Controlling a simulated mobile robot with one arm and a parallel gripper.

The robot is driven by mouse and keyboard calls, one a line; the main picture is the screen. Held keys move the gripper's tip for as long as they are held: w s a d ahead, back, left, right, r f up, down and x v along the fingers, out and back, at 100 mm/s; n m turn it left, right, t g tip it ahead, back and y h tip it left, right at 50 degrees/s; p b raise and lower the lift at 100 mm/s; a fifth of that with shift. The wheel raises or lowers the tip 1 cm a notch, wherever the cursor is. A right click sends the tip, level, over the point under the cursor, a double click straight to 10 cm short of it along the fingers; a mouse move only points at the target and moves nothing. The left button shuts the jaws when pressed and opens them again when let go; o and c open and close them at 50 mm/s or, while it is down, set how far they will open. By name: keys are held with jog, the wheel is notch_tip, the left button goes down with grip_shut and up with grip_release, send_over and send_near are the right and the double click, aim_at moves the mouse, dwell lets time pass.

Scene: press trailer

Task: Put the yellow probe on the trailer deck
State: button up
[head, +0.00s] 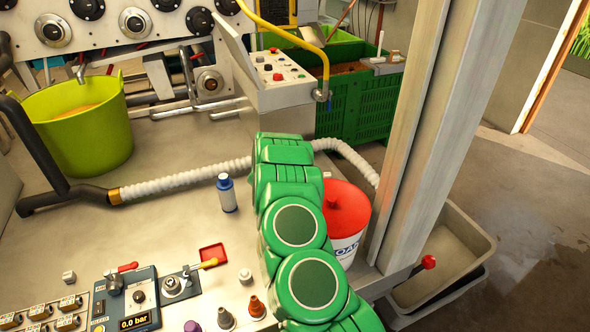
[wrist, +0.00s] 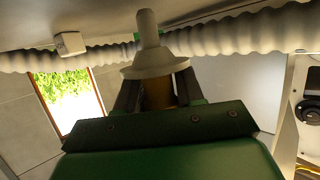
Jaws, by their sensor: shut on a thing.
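In the wrist view my gripper (wrist: 156,88) is shut on a probe (wrist: 156,70) with a pale flange and a blunt stem. Its body between the fingers looks dull yellow-brown in shadow; I take it for the yellow probe. The stem points to the picture's top, toward the pale trailer deck (wrist: 225,12); I cannot tell whether it touches. In the head view the grey deck (head: 165,228) spreads left of my green arm. My gripper and the probe are hidden behind the arm there.
A white ribbed hose (head: 185,184) crosses the deck. A blue-white bottle (head: 227,192) stands left of my arm, a red-lidded bucket (head: 347,207) right of it. A green tub (head: 85,130) is at left; a control panel (head: 130,300) is in front. Bare deck lies left of the bottle.

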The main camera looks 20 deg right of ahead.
jog(key=shift+f, duration=0.6)
jog(key=shift+f, duration=0.1)
jog(key=o, duration=1.1)
